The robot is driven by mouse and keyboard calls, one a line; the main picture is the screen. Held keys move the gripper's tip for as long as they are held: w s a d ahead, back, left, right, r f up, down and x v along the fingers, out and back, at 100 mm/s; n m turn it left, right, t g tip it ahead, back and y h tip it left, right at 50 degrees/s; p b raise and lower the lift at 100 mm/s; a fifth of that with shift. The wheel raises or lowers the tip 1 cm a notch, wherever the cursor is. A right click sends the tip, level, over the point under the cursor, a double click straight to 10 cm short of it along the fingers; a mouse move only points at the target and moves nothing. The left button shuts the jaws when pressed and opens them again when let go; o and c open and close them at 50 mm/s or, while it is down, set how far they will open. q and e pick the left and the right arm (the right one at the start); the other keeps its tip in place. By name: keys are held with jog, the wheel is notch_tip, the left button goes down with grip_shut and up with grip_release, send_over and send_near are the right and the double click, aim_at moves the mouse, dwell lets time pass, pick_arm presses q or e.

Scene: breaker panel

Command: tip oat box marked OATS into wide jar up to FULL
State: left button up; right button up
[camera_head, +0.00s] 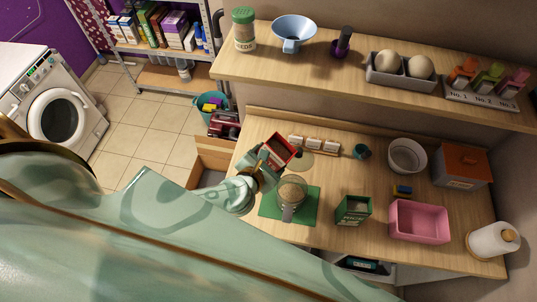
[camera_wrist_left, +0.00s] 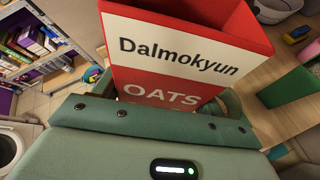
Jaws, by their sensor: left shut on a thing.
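The red oat box (camera_head: 281,151), open at the top, is held in my left gripper (camera_head: 268,168) above the table. In the left wrist view the box (camera_wrist_left: 190,60) shows "Dalmokyun" on a white band and OATS on red. In the head view it leans, with its open top showing. The clear wide jar (camera_head: 291,192) stands on a green mat (camera_head: 271,208), just below and right of the box and apart from it. The jar's FULL mark and its fill level are too small to tell. My right gripper is not in view.
A green open box (camera_head: 352,211) stands right of the mat, then a pink tub (camera_head: 419,221). Behind are small white-labelled containers (camera_head: 314,144), a white bowl (camera_head: 407,156) and an orange-lidded box (camera_head: 462,165). A paper roll (camera_head: 493,240) stands far right. A shelf (camera_head: 330,73) overhangs behind.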

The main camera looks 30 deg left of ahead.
pick_arm(q)
jog(key=shift+s+d+f+n+t+y+b, duration=0.1)
jog(key=shift+d+f+t+y+b, duration=0.15)
jog(key=shift+y+b, duration=0.35)
jog(key=shift+s+d+f+n+t+y+b, duration=0.15)
jog(key=shift+f+y+b, duration=0.25)
jog(key=shift+b, duration=0.4)
jog(key=shift+d+f+n+t+y+b, duration=0.1)
jog(key=shift+f+t+y+b, duration=0.15)
jog(key=shift+y+b, duration=0.35)
jog(key=shift+a+r+m+y, duration=0.1)
jog(key=shift+a+m+y, duration=0.2)
jog(key=shift+m, duration=0.25)
jog(key=shift+a+f+m+t+y, duration=0.2)
jog(key=shift+a+m+y, duration=0.1)
jog(key=shift+m, duration=0.25)
jog(key=shift+a+f+m+t+y, duration=0.15)
jog(key=shift+m+y, duration=0.15)
jog(key=shift+m, duration=0.25)
jog(key=shift+f, duration=0.1)
jog(key=shift+m, duration=0.4)
jog(key=shift+f, duration=0.15)
